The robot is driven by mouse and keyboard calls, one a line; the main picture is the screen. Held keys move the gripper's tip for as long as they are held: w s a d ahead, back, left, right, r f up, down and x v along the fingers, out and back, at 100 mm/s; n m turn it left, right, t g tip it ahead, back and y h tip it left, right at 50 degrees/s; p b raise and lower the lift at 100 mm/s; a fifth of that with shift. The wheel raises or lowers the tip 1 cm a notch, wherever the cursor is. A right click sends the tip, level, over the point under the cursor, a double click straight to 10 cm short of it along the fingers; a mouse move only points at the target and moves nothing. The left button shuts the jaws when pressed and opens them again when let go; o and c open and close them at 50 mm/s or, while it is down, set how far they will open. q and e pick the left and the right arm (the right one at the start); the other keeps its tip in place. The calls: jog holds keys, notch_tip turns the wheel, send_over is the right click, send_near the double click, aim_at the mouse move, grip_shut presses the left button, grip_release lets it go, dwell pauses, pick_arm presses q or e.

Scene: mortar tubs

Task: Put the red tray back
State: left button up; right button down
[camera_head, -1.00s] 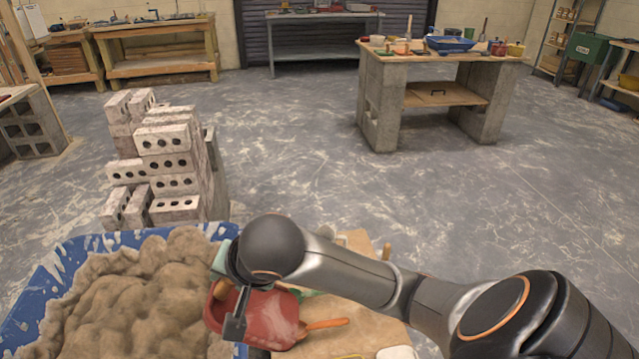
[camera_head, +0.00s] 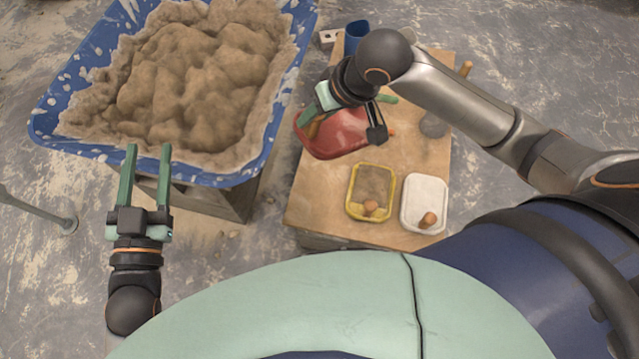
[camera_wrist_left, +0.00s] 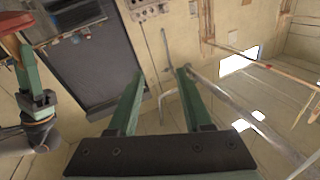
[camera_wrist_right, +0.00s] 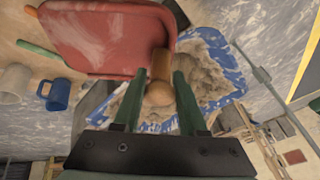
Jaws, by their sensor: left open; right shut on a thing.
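The red tray (camera_head: 340,135) is over the far left part of the wooden board, close to the mortar tub. My right gripper (camera_head: 314,122) is shut on its wooden handle, which shows between the fingers in the right wrist view (camera_wrist_right: 158,80). The tray fills the upper left of that view (camera_wrist_right: 105,38). It also shows at the left edge of the left wrist view, at my right gripper's fingers (camera_wrist_left: 12,22). It looks held up, but its height above the board is unclear. My left gripper (camera_head: 150,148) is open and empty at the tub's near edge.
The blue tub (camera_head: 60,150) full of mortar stands left of the board (camera_head: 300,215). A yellow-rimmed tray (camera_head: 352,190) and a white tray (camera_head: 408,205), each with a wooden knob, sit on the near part. A blue mug (camera_head: 356,32) and a green handle (camera_head: 388,98) are farther back.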

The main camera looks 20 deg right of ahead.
jog(key=s+a+f+n+b, duration=0.1)
jog(key=f+n+b, duration=0.2)
jog(key=f, duration=0.6)
jog(key=s+f+n+g+b, duration=0.1)
jog(key=f+n+b, duration=0.2)
jog(key=f, duration=0.6)
jog(key=s+a+f+n+b, duration=0.1)
jog(key=f+n+b, duration=0.2)
jog(key=f, duration=0.6)
jog(key=shift+s+a+n+g+y+b, duration=0.3)
jog(key=shift+s+a+n+g+b, duration=0.1)
jog(key=shift+b, duration=0.75)
pick_arm(q)
jog(key=s+d+r+m+t+h, duration=0.2)
jog(key=s+r+m+t+h, duration=0.1)
jog(key=s+r+m+h, duration=0.3)
notch_tip(320, 180, up, 2)
jog(key=s+h, duration=0.1)
jog(key=h, duration=0.2)
jog(key=shift+s+r+m+t+h, duration=0.2)
jog(key=shift+m+t+h, duration=0.2)
pick_arm(e)
jog(key=shift+c, duration=2.3)
grip_release()
jog(key=shift+r, duration=0.1)
